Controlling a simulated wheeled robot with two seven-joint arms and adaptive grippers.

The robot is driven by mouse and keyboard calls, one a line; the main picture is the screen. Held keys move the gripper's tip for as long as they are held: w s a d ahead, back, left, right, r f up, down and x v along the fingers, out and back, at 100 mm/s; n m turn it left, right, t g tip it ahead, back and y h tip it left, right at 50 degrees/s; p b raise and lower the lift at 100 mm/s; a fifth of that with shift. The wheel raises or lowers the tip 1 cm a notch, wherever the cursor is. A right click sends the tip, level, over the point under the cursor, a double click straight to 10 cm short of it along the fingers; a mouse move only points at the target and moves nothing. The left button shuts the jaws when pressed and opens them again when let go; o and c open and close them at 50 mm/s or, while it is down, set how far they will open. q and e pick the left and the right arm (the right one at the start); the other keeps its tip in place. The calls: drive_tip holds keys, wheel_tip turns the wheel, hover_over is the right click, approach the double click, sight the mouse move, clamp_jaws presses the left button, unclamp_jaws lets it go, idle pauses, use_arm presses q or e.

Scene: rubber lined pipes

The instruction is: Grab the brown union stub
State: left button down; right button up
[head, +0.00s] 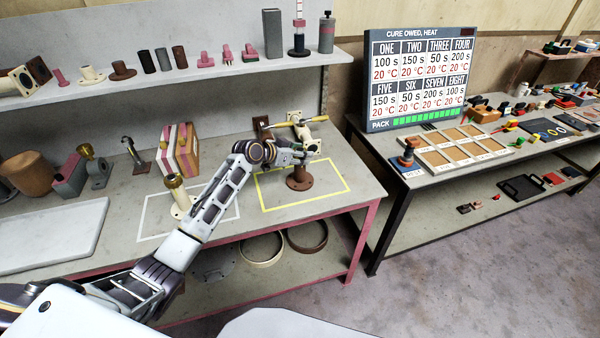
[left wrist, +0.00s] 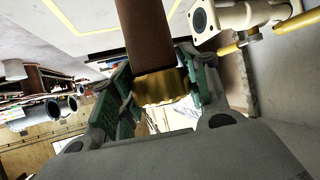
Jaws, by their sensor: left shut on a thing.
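The brown union stub (head: 300,181) stands upright, its round flange inside the yellow outline (head: 262,200) on the bench. In the left wrist view I see its brown pipe (left wrist: 146,35) and brass nut (left wrist: 160,88). My left gripper (head: 294,155) reaches over from the left and is shut around the stub's upper end. Its green-padded fingers sit on both sides of the brass nut in the left wrist view. The gripper hides the stub's top in the head view. My right gripper is not in view.
A cream stub with a brass nut (head: 177,192) stands in the white outline, close under my left forearm. A cream valve with a yellow handle (head: 305,130) stands just behind the gripper. A shelf (head: 200,78) of pipe parts runs above. The bench (head: 345,170) is clear on the right.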

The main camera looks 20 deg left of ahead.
use_arm(q)
drive_tip(key=shift+r, duration=0.2)
drive_tip(key=shift+r+b, duration=0.45)
drive_tip(key=shift+r, duration=4.45)
drive_tip(key=shift+f, duration=0.1)
